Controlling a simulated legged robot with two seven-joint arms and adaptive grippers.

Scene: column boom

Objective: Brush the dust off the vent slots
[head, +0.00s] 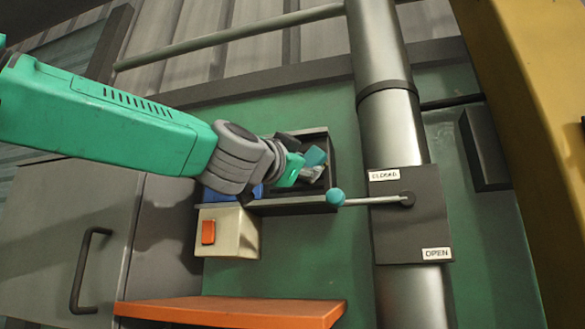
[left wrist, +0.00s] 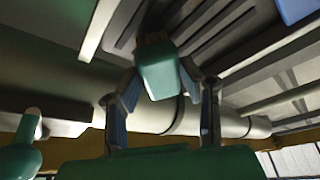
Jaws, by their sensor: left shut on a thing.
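My left gripper (head: 300,168) reaches in from the left in the head view, in front of a dark open-fronted box (head: 331,160) on the green wall. It is shut on a brush, whose teal handle (left wrist: 160,72) shows between the two fingers in the left wrist view. Brown bristles show at its far end. The teal handle also shows in the head view (head: 315,156). The dark vent slots (left wrist: 215,30) lie beyond the bristles in the left wrist view. I cannot tell whether the bristles touch them, and dust is not discernible. My right gripper is out of view.
A lever with a teal knob (head: 335,197) sticks out beside the gripper from a plate (head: 410,228) marked CLOSED and OPEN on a thick pipe (head: 390,120). Below are a cream switch box (head: 238,235) and an orange shelf (head: 230,312). A grey cabinet (head: 60,220) stands left.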

